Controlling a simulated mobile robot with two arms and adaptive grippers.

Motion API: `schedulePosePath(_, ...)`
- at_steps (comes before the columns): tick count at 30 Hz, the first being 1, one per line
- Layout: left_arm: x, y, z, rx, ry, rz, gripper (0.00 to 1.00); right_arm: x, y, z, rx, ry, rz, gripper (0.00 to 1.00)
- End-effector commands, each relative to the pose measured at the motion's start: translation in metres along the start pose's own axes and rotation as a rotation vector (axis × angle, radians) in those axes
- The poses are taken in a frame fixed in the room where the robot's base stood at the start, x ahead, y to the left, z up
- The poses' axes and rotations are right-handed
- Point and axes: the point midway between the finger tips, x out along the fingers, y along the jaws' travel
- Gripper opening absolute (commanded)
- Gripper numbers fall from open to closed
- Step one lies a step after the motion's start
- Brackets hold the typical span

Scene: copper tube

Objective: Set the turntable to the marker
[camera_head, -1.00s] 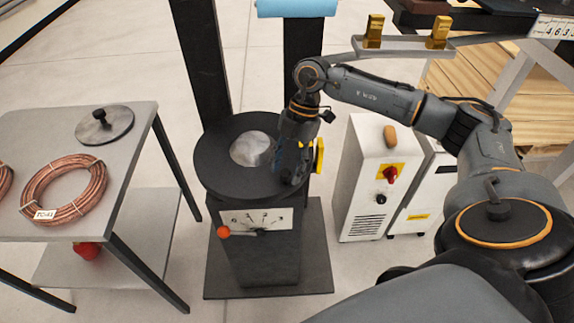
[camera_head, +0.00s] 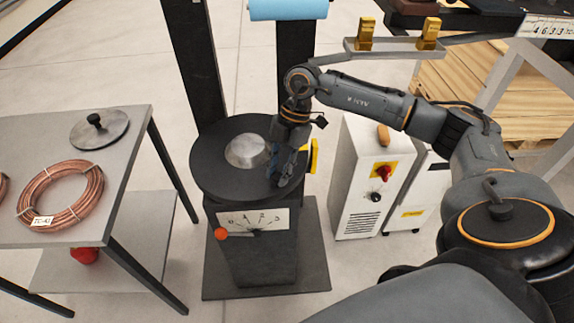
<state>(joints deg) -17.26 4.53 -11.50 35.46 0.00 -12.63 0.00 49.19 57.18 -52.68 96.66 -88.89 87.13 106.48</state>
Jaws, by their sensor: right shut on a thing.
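The turntable is a round black disc (camera_head: 215,178) with a silver dome (camera_head: 247,151) at its middle, on a dark pedestal. A white scale plate (camera_head: 262,219) with numbers is on the pedestal's front, with an orange-red knob (camera_head: 221,234) at its left on a lever. My right gripper (camera_head: 281,180) points down at the disc's right edge, its fingers small and partly dark against the disc. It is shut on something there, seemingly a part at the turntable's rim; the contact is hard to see. A yellow piece (camera_head: 313,156) shows just right of the gripper. My left gripper is not in view.
A grey table (camera_head: 125,155) at left carries a copper coil (camera_head: 62,196) and a round lid (camera_head: 99,128) with a black knob. A white cabinet (camera_head: 357,200) with a red switch stands close at right. Dark posts rise behind the turntable.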

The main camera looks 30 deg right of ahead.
Motion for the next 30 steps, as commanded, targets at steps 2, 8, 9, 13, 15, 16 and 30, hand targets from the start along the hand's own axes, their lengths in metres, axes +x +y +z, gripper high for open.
schedulePosePath(2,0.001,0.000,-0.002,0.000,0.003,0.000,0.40,0.000,0.000,0.000,0.000,0.000,-0.001,0.00)
schedulePosePath(8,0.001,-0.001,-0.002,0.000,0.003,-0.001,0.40,0.000,0.000,0.000,-0.001,0.000,-0.001,0.40)
schedulePosePath(9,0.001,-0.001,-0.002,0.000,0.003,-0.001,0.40,0.000,0.000,0.000,-0.001,-0.001,-0.001,0.48)
schedulePosePath(13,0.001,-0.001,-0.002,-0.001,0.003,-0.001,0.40,0.000,0.000,0.001,-0.001,-0.001,-0.001,0.48)
schedulePosePath(15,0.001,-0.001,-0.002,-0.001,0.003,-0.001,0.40,0.000,0.000,0.001,-0.001,-0.001,-0.001,0.48)
schedulePosePath(16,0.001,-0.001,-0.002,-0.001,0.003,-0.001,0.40,0.000,0.000,0.001,-0.001,-0.001,-0.001,0.48)
schedulePosePath(30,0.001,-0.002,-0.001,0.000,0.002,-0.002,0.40,-0.064,0.001,0.001,0.000,-0.003,0.004,0.48)
